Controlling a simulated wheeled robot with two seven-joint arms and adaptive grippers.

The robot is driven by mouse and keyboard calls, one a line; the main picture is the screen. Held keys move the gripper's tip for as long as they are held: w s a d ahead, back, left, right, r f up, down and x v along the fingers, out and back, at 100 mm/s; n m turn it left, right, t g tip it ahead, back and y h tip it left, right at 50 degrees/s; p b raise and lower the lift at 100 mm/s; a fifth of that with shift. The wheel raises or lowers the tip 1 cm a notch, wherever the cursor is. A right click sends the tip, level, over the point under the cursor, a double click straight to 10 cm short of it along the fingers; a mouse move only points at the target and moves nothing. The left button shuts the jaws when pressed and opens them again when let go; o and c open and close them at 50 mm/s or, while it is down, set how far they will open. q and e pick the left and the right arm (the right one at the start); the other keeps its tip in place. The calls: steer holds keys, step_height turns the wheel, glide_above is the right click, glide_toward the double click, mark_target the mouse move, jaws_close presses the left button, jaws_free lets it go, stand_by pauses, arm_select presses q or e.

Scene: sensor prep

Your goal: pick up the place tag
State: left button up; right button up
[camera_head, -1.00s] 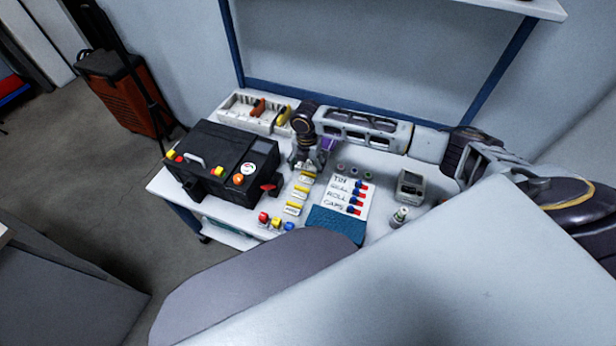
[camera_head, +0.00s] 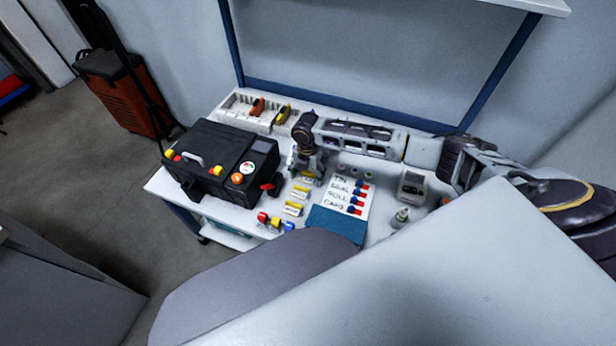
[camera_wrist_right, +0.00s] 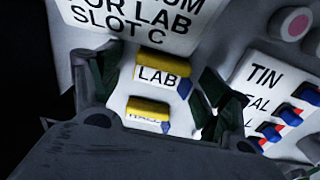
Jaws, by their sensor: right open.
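Several place tags, white with yellow tops, stand in a column on the table. In the right wrist view the one marked LAB (camera_wrist_right: 158,75) sits between the open fingers of my right gripper (camera_wrist_right: 155,92); I see no contact. A second tag (camera_wrist_right: 147,115), its word partly hidden, is nearer the gripper body. In the head view my right gripper (camera_head: 306,168) points down at the far end of the column. It partly covers the farthest tag there; two nearer tags (camera_head: 300,192) (camera_head: 293,208) show clear. My left gripper is not in view.
A black case (camera_head: 220,160) stands left of the tags. A white list board (camera_head: 346,194) with red and blue sliders lies to the right, a blue mat (camera_head: 337,224) in front. A printed SLOT C card (camera_wrist_right: 130,22) lies beyond the LAB tag. A divided white tray (camera_head: 240,108) is behind.

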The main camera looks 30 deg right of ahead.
mark_target(307, 179)
steer(key=shift+c, duration=0.4)
steer(key=c, duration=0.8)
steer(key=shift+r, duration=0.1)
steer(key=shift+r, duration=0.4)
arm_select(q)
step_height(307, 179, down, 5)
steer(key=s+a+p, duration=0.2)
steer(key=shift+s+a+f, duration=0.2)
arm_select(e)
steer(key=shift+r, duration=4.55)
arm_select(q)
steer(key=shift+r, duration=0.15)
